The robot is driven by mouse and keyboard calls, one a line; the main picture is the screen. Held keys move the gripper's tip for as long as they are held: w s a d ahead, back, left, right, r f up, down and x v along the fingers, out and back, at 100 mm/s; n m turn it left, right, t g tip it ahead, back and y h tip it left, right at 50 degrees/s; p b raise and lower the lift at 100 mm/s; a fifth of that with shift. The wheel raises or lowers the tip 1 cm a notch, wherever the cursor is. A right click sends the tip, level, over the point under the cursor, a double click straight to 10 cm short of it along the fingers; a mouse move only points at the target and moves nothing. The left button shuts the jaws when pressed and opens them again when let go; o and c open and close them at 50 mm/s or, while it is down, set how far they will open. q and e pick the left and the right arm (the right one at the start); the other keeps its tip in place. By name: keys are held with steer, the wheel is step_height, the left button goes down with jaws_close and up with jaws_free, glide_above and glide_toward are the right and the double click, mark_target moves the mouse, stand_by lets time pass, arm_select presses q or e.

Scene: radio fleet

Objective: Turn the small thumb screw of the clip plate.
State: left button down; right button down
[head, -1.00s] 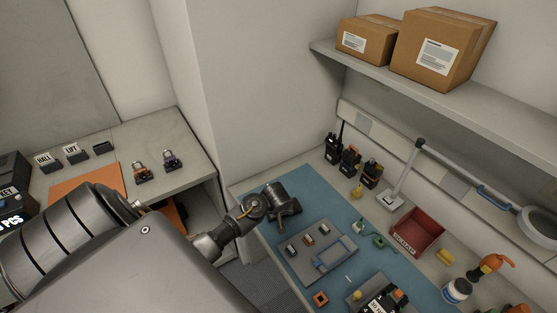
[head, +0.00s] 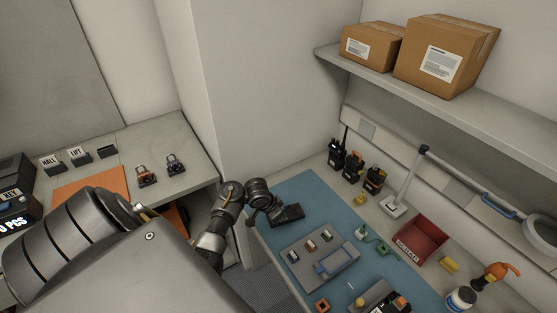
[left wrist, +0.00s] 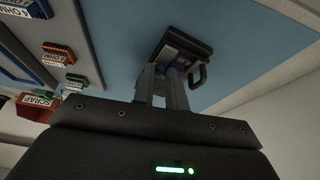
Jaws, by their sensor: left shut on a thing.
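A dark block (head: 290,214), which I take to be the clip plate, is at the back left of the blue mat. It also shows in the left wrist view as a dark plate (left wrist: 184,47) with a loop at its right side (left wrist: 200,77). My left gripper (head: 270,213) is at the block's left end. In the left wrist view its fingers (left wrist: 166,75) are shut on a small part at the plate's near side. This looks to be the thumb screw, but the fingers mostly hide it. My right gripper is out of view.
A grey tray (head: 305,270) with several small modules lies in front of the block on the blue mat (head: 310,190). Several radios (head: 352,165) stand behind. A red scrap bin (head: 421,240) and a lamp arm (head: 408,180) are right. A wall (head: 245,90) rises close behind the left gripper.

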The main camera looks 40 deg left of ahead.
arm_select(q)
steer(key=shift+w+a+m+h, duration=0.15)
steer(key=shift+m+h, duration=0.35)
steer(key=shift+m, duration=0.7)
steer(key=shift+g, duration=0.3)
steer(key=c, duration=1.4)
jaws_free()
